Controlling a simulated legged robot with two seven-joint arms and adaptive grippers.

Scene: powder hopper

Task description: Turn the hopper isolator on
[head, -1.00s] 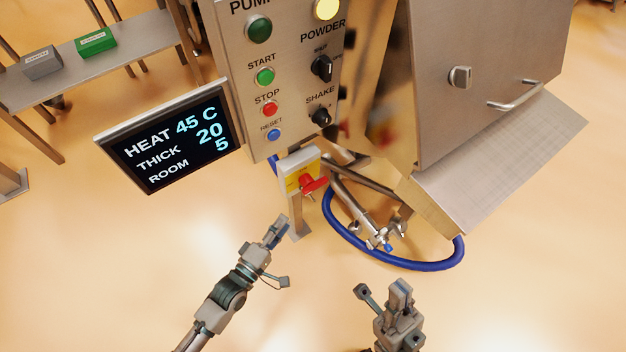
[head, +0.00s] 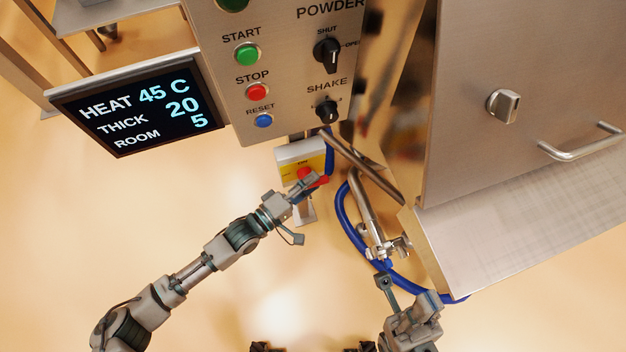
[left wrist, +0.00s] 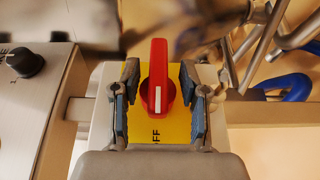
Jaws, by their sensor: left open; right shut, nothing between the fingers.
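The hopper isolator is a red rotary handle (head: 318,181) on a yellow plate (head: 288,174), on a pale box below the control panel. In the left wrist view, the red handle (left wrist: 158,70) stands upright in the picture, with a white mark near its lower end. The letters "FF" show below it on the yellow plate (left wrist: 172,130). My left gripper (head: 308,186) is at the isolator. In the left wrist view its open fingers (left wrist: 163,88) stand on either side of the handle, with gaps between. My right gripper (head: 428,304) is shut and empty at the lower right.
The control panel (head: 285,95) with buttons and knobs is just above the isolator. A display screen (head: 135,108) hangs to the left. A blue hose (head: 345,215) and metal pipe fittings (head: 378,240) lie to the right, below the steel hopper (head: 480,160). Floor at lower centre is clear.

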